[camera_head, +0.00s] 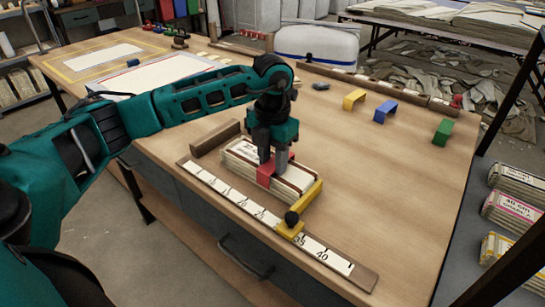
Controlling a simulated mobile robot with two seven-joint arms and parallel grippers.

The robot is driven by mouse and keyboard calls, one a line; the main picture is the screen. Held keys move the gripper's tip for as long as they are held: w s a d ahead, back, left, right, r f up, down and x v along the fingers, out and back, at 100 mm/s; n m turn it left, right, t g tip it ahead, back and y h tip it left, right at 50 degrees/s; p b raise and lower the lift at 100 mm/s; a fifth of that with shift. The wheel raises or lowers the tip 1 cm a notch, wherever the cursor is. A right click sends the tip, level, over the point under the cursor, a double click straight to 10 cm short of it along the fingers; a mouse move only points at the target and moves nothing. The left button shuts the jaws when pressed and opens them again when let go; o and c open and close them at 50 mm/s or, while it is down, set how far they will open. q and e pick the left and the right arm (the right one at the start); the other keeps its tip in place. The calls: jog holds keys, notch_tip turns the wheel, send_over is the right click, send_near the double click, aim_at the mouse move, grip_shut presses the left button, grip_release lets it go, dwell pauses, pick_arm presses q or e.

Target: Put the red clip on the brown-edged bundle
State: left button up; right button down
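The brown-edged bundle (240,153) is a folded pale cloth stack with dark brown edge lines, lying on the wooden table behind the ruler. The red clip (264,180) sits across the middle of the bundle, its front side hanging down over the near edge. My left gripper (273,165) points down from above, its grey fingers at the clip's top and apparently closed on it. The fingers hide part of the clip's top, and the clip's far side is mostly hidden. My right gripper is not in view.
A numbered ruler board (325,255) runs along the table's front, with a yellow stop (308,203) and black knob at the bundle's right end. A wooden block (215,137) lies behind left. Yellow (354,98), blue (385,109) and green (443,130) clips stand farther right.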

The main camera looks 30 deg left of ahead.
pick_arm(q)
jog(key=shift+o, duration=1.4)
jog(key=shift+s+d+f, duration=0.1)
jog(key=shift+s+f, duration=0.05)
jog(key=shift+f, duration=0.2)
jog(key=shift+o, duration=0.7)
jog(key=shift+r, duration=0.3)
notch_tip(320, 180, up, 13)
jog(key=p, duration=0.1)
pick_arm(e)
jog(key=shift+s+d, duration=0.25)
